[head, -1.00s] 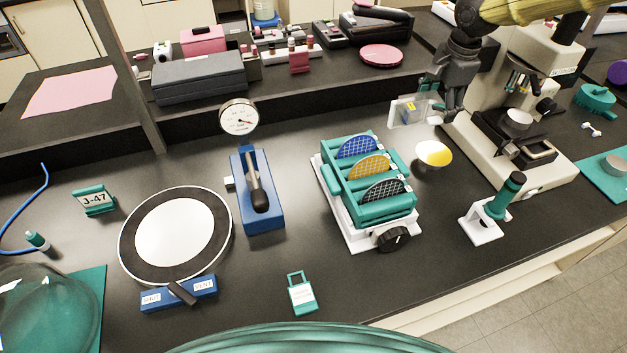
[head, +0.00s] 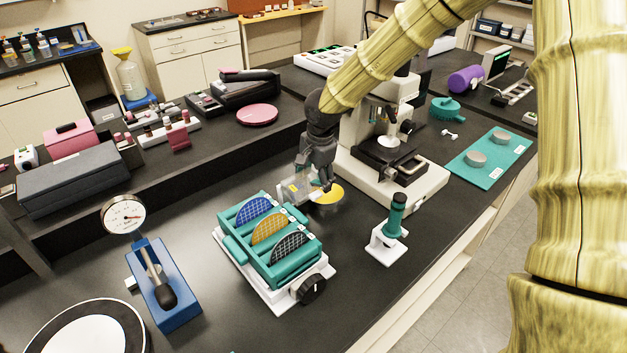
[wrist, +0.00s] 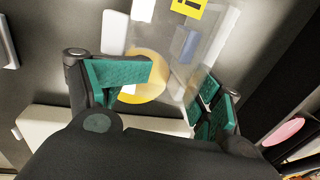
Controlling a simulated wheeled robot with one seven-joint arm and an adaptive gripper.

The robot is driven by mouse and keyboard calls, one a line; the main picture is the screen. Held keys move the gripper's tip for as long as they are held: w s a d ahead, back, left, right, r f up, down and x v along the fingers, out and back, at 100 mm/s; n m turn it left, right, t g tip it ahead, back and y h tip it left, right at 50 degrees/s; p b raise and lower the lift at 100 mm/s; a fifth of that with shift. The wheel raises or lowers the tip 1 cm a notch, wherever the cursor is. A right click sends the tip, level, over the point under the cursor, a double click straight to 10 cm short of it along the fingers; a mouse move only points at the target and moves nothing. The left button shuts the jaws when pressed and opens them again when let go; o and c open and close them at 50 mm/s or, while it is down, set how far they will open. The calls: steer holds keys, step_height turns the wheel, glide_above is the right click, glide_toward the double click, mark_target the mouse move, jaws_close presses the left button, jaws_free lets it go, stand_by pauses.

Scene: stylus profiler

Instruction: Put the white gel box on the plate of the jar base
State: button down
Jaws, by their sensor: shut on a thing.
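The white gel box is a clear, pale box with a yellow label (head: 295,190), beside the cassette's far right corner. It also shows in the wrist view (wrist: 205,42), between the green finger pads. My gripper (head: 325,183) is shut on it; in the wrist view the gripper (wrist: 168,92) has a pad on either side. I cannot tell how far the box is above the bench. The jar base (head: 28,338) is a black ring around a white plate (head: 90,338), cut off at the bottom left of the head view. The visible part of the plate is bare.
A teal cassette (head: 232,250) with upright wafers stands between my gripper and the jar base. A blue stand with a lever (head: 165,295) and a dial gauge (head: 123,214) are also between. A yellow disc (head: 330,194) and a microscope (head: 400,185) are close to my gripper.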

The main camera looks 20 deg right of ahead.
steer(key=shift+s+f, duration=0.1)
steer(key=shift+f, duration=0.45)
steer(key=shift+d, duration=0.1)
steer(key=shift+c, duration=0.6)
jaws_free()
steer(key=shift+r, duration=0.1)
